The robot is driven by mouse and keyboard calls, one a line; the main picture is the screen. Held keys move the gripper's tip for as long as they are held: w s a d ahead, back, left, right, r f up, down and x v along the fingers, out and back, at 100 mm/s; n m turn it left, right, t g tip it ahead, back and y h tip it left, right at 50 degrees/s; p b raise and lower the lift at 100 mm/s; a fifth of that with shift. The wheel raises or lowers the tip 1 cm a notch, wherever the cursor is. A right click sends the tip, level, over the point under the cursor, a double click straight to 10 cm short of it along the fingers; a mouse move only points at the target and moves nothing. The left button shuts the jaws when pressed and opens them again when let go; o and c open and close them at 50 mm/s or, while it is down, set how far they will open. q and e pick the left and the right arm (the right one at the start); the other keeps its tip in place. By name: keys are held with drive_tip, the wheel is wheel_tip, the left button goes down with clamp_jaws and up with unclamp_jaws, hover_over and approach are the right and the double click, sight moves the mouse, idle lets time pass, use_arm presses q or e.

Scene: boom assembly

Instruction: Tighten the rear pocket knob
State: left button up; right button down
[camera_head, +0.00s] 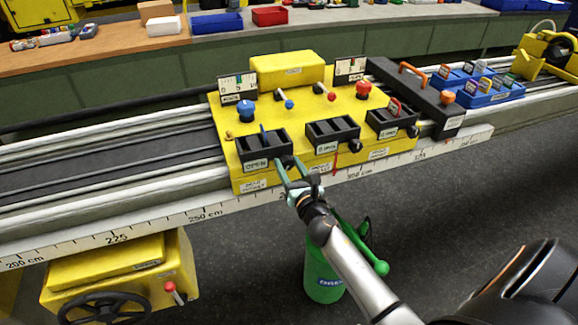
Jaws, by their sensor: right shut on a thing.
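A yellow carriage (300,101) sits on the rail and bears three black open pockets. The left pocket (262,157) has an "OPEN" label and a blue item standing in it. My right gripper (286,164), with teal fingers, reaches up from below and is shut on the black knob (287,160) at this pocket's front right corner. The fingers partly hide the knob. The middle pocket (333,142) looks empty and has a black knob (355,146). The right pocket (391,127) holds a red-edged item and has a black knob (413,132). My left gripper is not in view.
A blue knob (247,111), red knobs and small levers stand on the carriage top. A black bar (415,95) with an orange handle lies to the right, beside a blue tray (491,96).

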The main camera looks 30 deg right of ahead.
drive_tip(key=m, duration=0.4)
drive_tip(key=shift+f+m+b, duration=0.1)
drive_tip(key=shift+m+b, duration=0.2)
drive_tip(key=m, duration=0.4)
drive_tip(key=shift+d+m, duration=0.1)
drive_tip(key=shift+m, duration=0.2)
drive_tip(key=m, duration=0.3)
drive_tip(key=shift+m, duration=0.3)
drive_tip(key=m, duration=0.4)
drive_tip(key=shift+f+m, duration=0.15)
drive_tip(key=shift+m, duration=0.15)
drive_tip(key=m+p, duration=0.1)
drive_tip(key=m, duration=0.5)
drive_tip(key=m+p, duration=0.1)
drive_tip(key=m, duration=0.2)
drive_tip(key=shift+f+m, duration=0.1)
drive_tip(key=shift+m, duration=0.3)
drive_tip(key=shift+m+p, duration=0.6)
drive_tip(key=shift+m, duration=1)
drive_tip(key=shift+f+m, duration=0.1)
drive_tip(key=shift+m, duration=0.2)
